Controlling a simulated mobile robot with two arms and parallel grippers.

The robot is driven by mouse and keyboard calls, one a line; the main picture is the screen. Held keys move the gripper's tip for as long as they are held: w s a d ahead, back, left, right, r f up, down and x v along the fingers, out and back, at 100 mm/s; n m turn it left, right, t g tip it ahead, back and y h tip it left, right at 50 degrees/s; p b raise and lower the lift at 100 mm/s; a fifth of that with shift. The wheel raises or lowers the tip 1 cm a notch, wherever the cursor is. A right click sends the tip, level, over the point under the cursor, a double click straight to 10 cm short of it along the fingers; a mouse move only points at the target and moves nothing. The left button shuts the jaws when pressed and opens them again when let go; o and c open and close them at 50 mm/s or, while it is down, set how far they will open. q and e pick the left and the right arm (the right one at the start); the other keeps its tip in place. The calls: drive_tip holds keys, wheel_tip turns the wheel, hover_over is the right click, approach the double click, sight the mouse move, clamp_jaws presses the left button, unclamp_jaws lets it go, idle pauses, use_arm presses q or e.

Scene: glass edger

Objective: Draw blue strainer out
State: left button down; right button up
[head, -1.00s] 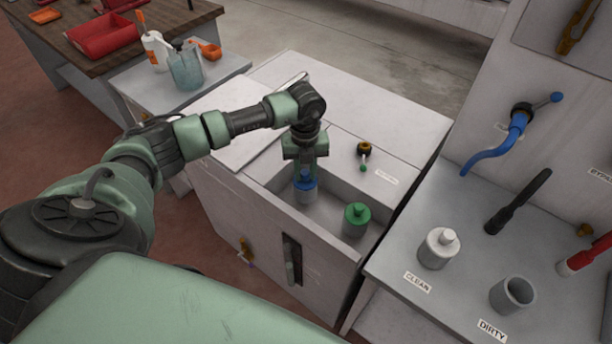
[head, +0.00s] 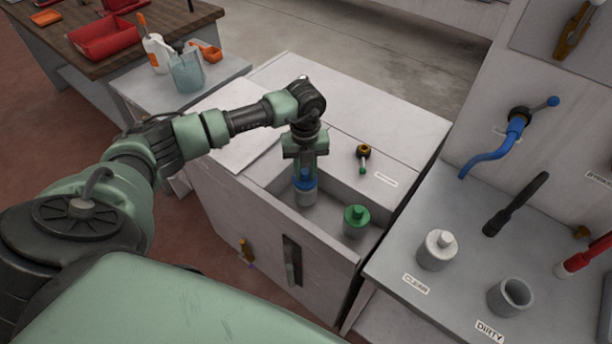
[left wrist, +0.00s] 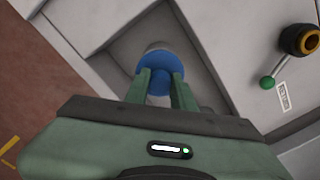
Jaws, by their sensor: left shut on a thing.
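The blue strainer (head: 305,196) has a blue top and a grey body. It stands upright in the open recessed well (head: 331,205) of the white cabinet. My left gripper (head: 304,179) comes down from above and is shut on its blue top. In the left wrist view the two fingers (left wrist: 160,88) sit on either side of the blue knob, with the blue cap (left wrist: 160,66) spreading beyond them. Whether the strainer's base touches the well floor cannot be told. My right gripper is not in view.
A green-topped strainer (head: 356,221) stands right of the blue one in the same well. A small valve with a green tip (head: 362,160) is on the cabinet top behind. To the right are a lidded pot (head: 437,250) by the CLEAN label and an open cup (head: 510,297) by DIRTY.

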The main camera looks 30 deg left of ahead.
use_arm(q)
drive_tip(key=shift+r+p, duration=2.3)
drive_tip(key=shift+r, duration=1.15)
drive_tip(key=shift+r+p, duration=1.35)
drive_tip(key=shift+r, duration=0.7)
